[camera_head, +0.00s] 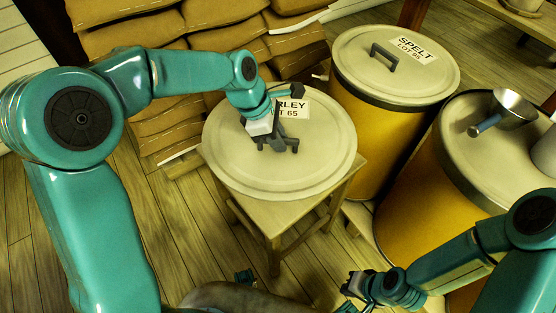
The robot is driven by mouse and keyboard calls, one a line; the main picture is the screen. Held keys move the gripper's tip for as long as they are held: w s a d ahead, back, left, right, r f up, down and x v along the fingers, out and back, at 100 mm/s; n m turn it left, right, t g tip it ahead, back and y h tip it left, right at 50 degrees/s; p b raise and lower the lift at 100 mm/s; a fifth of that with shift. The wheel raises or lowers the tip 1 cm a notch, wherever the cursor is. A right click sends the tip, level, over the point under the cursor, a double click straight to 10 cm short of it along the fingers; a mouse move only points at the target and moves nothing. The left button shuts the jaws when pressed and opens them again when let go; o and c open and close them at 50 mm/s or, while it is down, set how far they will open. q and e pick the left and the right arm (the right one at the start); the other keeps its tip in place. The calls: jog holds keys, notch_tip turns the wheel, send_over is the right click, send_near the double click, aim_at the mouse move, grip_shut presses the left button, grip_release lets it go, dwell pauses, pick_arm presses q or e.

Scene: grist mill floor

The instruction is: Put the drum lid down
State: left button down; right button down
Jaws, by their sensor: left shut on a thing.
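The drum lid (225,160) is a large round cream disc with a dark handle and a white label, partly hidden, reading "...RLEY" and "...T 65". It lies flat over the top of a small wooden stool (272,226). I cannot tell whether it touches the stool. My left gripper (272,140) is shut on the lid's handle from above. My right gripper (347,291) is low at the bottom of the view, apart from the lid and stool, with its fingers seemingly spread and nothing seen between them.
A yellow drum (358,150) with a lid labelled "SPELT LOT 95" stands right of the stool. Another yellow drum (415,210) stands nearer, with a metal scoop (512,108) on its pale top. Stacked sacks (165,35) are behind. Plank floor (185,235) is clear left of the stool.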

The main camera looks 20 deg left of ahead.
aim_at(278, 157)
pick_arm(q)
notch_tip(278, 157, down, 8)
jog(key=shift+w+r+b, duration=0.1)
jog(key=shift+r+b, duration=0.1)
jog(key=shift+b, duration=0.85)
jog(key=c, duration=1.1)
grip_release()
jog(key=p+v, duration=0.3)
jog(key=v, duration=0.7)
jog(key=shift+a+r, duration=0.1)
jog(key=shift+r, duration=0.3)
jog(key=shift+s+a+r+p, duration=0.2)
jog(key=shift+a+r+p, duration=0.1)
jog(key=shift+r, duration=0.25)
jog(key=shift+s, duration=0.1)
